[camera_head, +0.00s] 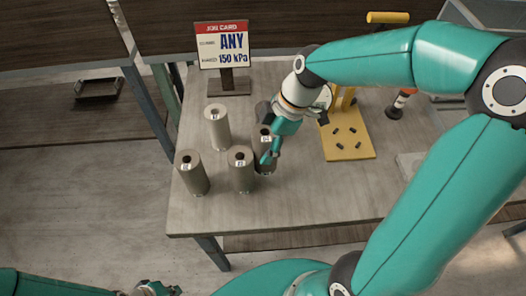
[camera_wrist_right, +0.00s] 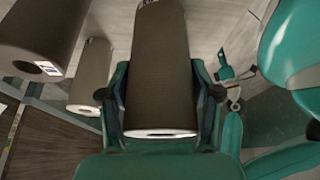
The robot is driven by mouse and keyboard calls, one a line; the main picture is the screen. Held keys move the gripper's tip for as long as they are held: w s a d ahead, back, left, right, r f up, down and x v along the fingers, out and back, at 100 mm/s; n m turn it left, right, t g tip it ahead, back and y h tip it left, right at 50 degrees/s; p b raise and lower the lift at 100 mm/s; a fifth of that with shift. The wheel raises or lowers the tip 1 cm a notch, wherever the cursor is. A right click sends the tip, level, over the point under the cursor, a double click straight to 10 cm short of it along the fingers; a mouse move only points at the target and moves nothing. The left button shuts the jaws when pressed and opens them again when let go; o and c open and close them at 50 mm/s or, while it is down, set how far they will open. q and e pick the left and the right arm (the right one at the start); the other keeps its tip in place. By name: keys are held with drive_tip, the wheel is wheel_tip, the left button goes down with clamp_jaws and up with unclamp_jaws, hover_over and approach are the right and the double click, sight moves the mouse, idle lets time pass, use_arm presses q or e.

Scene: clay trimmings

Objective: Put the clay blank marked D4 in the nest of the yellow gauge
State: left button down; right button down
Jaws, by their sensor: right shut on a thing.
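Several upright clay blanks stand on the table. A pale one (camera_head: 217,128) is at the back, and two grey-brown ones (camera_head: 192,174) (camera_head: 241,170) are in front. My right gripper (camera_head: 268,155) is shut on a darker blank (camera_head: 265,137), which also fills the middle of the right wrist view (camera_wrist_right: 160,65) between the fingers. Labels are too small to read surely, so I cannot tell which is D4. The yellow gauge (camera_head: 358,150) stands to the right, its base carrying several dark pads; my arm hides part of it. My left gripper (camera_head: 150,288) is at the bottom edge, its jaws unclear.
A job card sign (camera_head: 222,45) stands at the back left of the table (camera_head: 300,205). A dark-based tool with an orange band (camera_head: 399,103) is right of the gauge. Neighbouring blanks stand close to the gripped one. The table front is clear.

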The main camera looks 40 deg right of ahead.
wheel_tip(320, 180, up, 15)
idle(0.5)
